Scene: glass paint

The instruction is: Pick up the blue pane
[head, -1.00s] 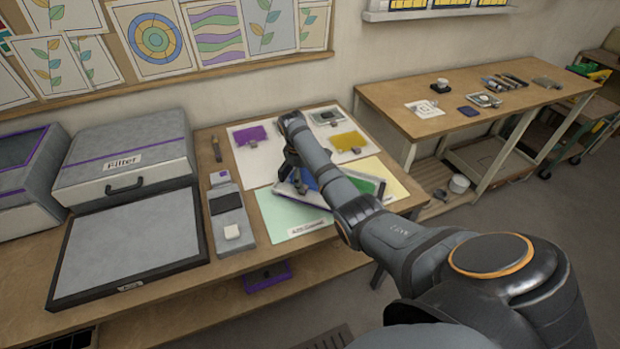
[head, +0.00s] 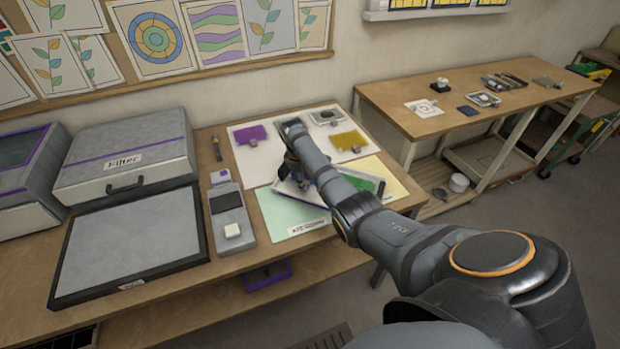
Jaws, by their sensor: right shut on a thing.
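My right arm reaches in from the lower right, and its gripper (head: 296,180) is low over the tray (head: 316,200) on the left table. The gripper is shut on the blue pane, of which only a small dark blue patch shows by the fingers. My wrist and forearm hide most of the pane and the fingertips. A green pane (head: 368,184) lies in the right part of the tray. My left gripper is out of view.
A purple pane (head: 250,134) and a yellow pane (head: 347,140) lie on a white sheet (head: 262,158) behind the tray. A grey device (head: 228,208), a dark-framed panel (head: 130,245) and a filter box (head: 125,160) stand to the left. A second table (head: 440,122) stands right.

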